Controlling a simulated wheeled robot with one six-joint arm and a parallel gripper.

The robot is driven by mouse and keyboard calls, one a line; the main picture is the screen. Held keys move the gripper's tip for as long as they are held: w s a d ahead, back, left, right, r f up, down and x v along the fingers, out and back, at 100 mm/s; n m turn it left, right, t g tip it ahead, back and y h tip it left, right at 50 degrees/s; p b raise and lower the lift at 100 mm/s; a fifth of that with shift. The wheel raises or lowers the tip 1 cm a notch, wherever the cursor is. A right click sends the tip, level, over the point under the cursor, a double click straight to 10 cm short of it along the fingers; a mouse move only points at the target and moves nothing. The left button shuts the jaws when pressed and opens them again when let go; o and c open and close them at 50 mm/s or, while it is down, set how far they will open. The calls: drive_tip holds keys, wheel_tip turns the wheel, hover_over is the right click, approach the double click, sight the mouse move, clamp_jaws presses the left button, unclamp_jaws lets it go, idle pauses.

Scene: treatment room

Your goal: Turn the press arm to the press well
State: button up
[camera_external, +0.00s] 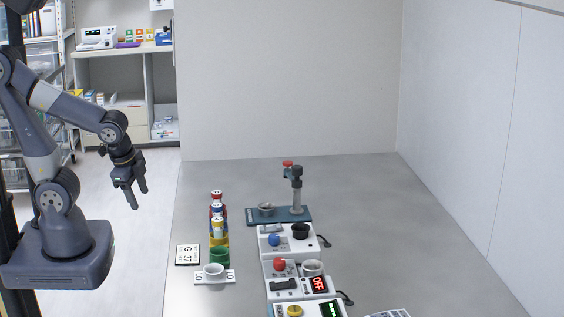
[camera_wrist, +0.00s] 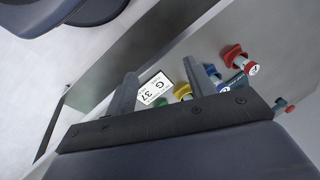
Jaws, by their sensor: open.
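The press is a blue-grey base plate (camera_external: 251,218) with a grey post (camera_external: 297,198) standing at its right side. A small grey cup-like well (camera_external: 265,209) sits on the left part of the base, to the left of the arm's end. My gripper (camera_external: 135,200) is open and empty, pointing down in the air left of the table, well apart from the press. In the wrist view its two fingers (camera_wrist: 160,95) show with nothing between them held.
Several white devices (camera_external: 286,240) run in front of the press. The table's right side (camera_external: 410,230) is bare.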

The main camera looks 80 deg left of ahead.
drive_tip(key=w+a+r+m+y, duration=0.1)
drive_tip(key=w+a+m+y, duration=0.15)
drive_tip(key=w, duration=0.25)
drive_tip(key=w+a+r+m+y, duration=0.1)
drive_tip(key=w+a+r+m, duration=0.15)
drive_tip(key=w, duration=0.35)
drive_tip(key=m+t+y, duration=0.5)
drive_tip(key=m+t, duration=0.1)
drive_tip(key=m, duration=1)
approach(296, 168)
drive_tip(key=p+x, duration=0.2)
drive_tip(key=x, duration=0.9)
drive_tip(key=shift+s, duration=0.1)
drive_tip(key=shift+r, duration=0.1)
drive_tip(key=shift+c, duration=0.5)
clamp_jaws()
